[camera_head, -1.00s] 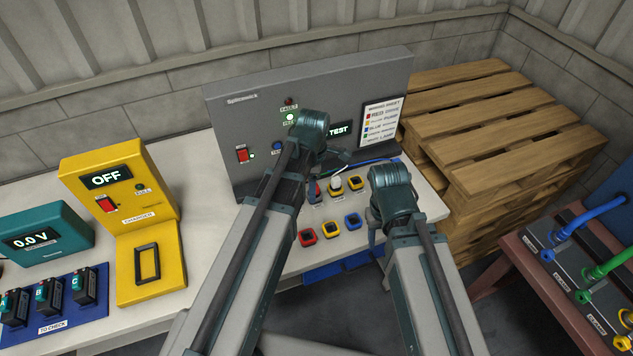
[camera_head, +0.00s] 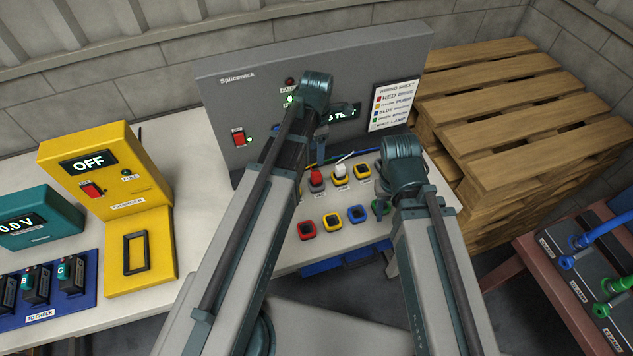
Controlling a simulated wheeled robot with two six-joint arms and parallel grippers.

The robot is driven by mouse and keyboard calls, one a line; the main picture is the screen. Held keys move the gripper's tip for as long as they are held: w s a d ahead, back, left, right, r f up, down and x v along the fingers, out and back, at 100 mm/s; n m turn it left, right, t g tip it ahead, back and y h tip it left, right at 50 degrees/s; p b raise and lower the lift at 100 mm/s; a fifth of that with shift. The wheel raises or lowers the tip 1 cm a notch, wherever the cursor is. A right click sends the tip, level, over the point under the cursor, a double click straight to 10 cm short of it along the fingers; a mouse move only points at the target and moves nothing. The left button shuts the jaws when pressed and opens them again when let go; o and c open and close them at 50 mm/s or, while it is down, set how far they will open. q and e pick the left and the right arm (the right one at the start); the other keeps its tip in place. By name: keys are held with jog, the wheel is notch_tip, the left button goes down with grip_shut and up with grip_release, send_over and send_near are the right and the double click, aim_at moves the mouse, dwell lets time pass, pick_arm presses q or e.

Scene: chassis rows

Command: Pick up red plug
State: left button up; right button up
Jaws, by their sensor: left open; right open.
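The red plug (camera_head: 316,178) stands in the back row of sockets at the front of the grey test panel (camera_head: 225,110), just right of my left forearm. A white-topped plug (camera_head: 340,170) stands in the yellow-rimmed socket beside it. My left gripper (camera_head: 318,112) is up by the panel face, behind and above the red plug; its fingers are mostly hidden by my own wrist. My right gripper (camera_head: 384,192) is right of the sockets, with its fingers largely hidden under the wrist. Both are open, apart from the red plug, and nothing shows in them.
Empty red (camera_head: 306,229), yellow (camera_head: 333,221) and blue (camera_head: 357,213) sockets form a front row. A yellow charger (camera_head: 150,215) and a blue tray (camera_head: 88,295) stand left. Wooden pallets (camera_head: 520,110) are at back right, beside a cable bench (camera_head: 545,280).

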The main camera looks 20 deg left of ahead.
pick_arm(q)
jog(key=b, duration=0.5)
send_over(316, 174)
jog(key=f, duration=0.5)
jog(key=shift+w+f, duration=0.35)
jog(key=shift+f, duration=0.1)
jog(key=f+b, duration=0.5)
jog(key=shift+s+f, duration=0.1)
jog(key=shift+s, duration=0.15)
grip_shut()
